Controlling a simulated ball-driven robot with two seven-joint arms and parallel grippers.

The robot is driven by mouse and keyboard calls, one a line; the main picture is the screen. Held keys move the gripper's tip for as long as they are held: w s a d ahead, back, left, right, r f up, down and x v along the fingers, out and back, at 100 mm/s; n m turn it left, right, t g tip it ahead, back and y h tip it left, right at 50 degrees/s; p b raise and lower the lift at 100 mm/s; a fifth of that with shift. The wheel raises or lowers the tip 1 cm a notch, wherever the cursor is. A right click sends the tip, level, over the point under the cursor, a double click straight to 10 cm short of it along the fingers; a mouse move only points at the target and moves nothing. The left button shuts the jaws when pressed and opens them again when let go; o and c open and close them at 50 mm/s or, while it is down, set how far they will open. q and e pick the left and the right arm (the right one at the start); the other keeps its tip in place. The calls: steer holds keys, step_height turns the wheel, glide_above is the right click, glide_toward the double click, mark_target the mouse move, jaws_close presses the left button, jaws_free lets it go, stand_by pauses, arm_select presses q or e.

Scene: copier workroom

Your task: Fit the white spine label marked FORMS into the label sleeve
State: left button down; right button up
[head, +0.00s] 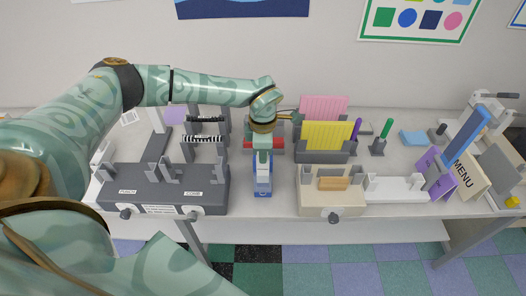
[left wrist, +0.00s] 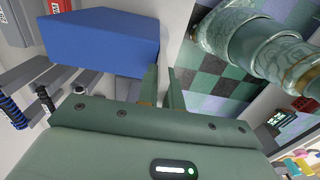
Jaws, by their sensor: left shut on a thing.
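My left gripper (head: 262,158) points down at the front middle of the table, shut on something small. A pale piece at its fingertips looks like the white spine label, but it is mostly hidden and I cannot read FORMS on it. A blue binder (head: 263,189) stands just below and in front of the fingertips. It shows as a large blue block (left wrist: 100,42) beside the fingers (left wrist: 163,90) in the left wrist view. I cannot make out its label sleeve, or whether the label touches it. My right gripper is out of view.
A dark grey punch station (head: 165,192) stands close on the left. A beige fixture (head: 318,203) is close on the right, with pink (head: 324,106) and yellow (head: 327,135) folders behind it. A MENU sign (head: 466,177) stands far right. The table's front edge is near the binder.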

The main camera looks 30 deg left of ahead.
arm_select(q)
steer(key=shift+f+b, duration=0.4)
steer(key=shift+f, duration=0.4)
steer(key=c, duration=1.5)
jaws_free()
steer(key=shift+r, duration=0.1)
step_height(320, 180, up, 16)
steer(key=shift+r, duration=0.1)
